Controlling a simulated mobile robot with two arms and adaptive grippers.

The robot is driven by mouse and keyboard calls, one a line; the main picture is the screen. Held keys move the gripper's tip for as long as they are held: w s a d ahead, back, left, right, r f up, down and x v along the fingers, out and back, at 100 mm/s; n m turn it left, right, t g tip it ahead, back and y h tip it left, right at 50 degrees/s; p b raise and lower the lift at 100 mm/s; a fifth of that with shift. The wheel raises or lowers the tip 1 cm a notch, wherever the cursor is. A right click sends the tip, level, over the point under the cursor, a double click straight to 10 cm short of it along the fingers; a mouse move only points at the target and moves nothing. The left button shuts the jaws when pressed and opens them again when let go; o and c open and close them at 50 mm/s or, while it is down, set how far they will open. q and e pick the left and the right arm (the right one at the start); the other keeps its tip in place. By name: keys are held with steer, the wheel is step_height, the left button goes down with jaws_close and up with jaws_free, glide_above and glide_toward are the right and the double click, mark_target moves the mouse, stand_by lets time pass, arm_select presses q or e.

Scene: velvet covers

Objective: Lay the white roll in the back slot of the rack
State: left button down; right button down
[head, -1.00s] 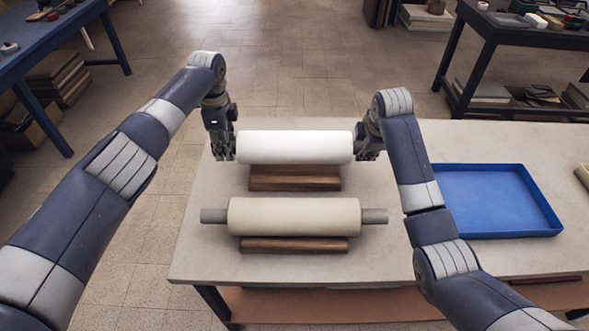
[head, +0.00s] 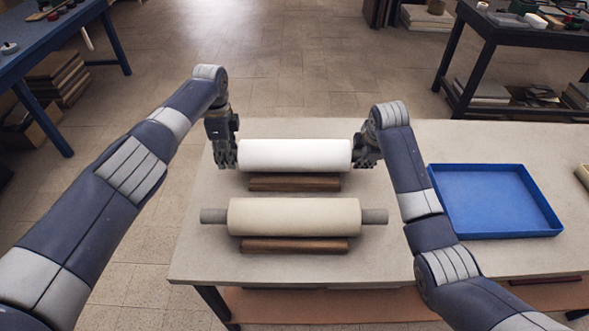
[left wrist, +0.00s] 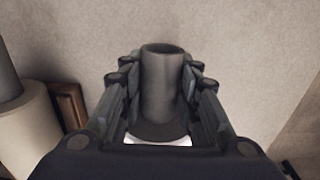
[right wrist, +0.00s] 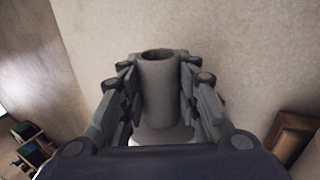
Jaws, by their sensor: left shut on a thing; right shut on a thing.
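The white roll (head: 295,155) lies level between my two grippers, just over the back wooden piece of the rack (head: 295,184). Whether it touches the wood cannot be told. My left gripper (head: 225,158) is shut on the roll's grey end; that end shows between its fingers in the left wrist view (left wrist: 160,85). My right gripper (head: 364,153) is shut on the other grey end, seen in the right wrist view (right wrist: 158,90). A cream roll (head: 294,216) rests at the front wooden piece (head: 294,246), with both its grey ends bare.
A blue tray (head: 495,200) sits on the pale table (head: 200,262), right of my right arm. A blue table (head: 40,45) stands at the far left and a dark table (head: 520,35) at the far right. The tabletop just behind the white roll is clear.

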arm_select(q)
steer(key=shift+f, duration=0.5)
arm_select(e)
steer(key=shift+f, duration=0.45)
arm_select(q)
steer(key=c, duration=1.2)
jaws_free()
arm_select(e)
steer(key=c, duration=1.2)
jaws_free()
steer(key=shift+f, duration=0.1)
arm_select(q)
step_height(320, 180, up, 12)
steer(key=shift+f, duration=0.1)
arm_select(e)
steer(key=v, duration=1.2)
steer(key=shift+s, duration=0.1)
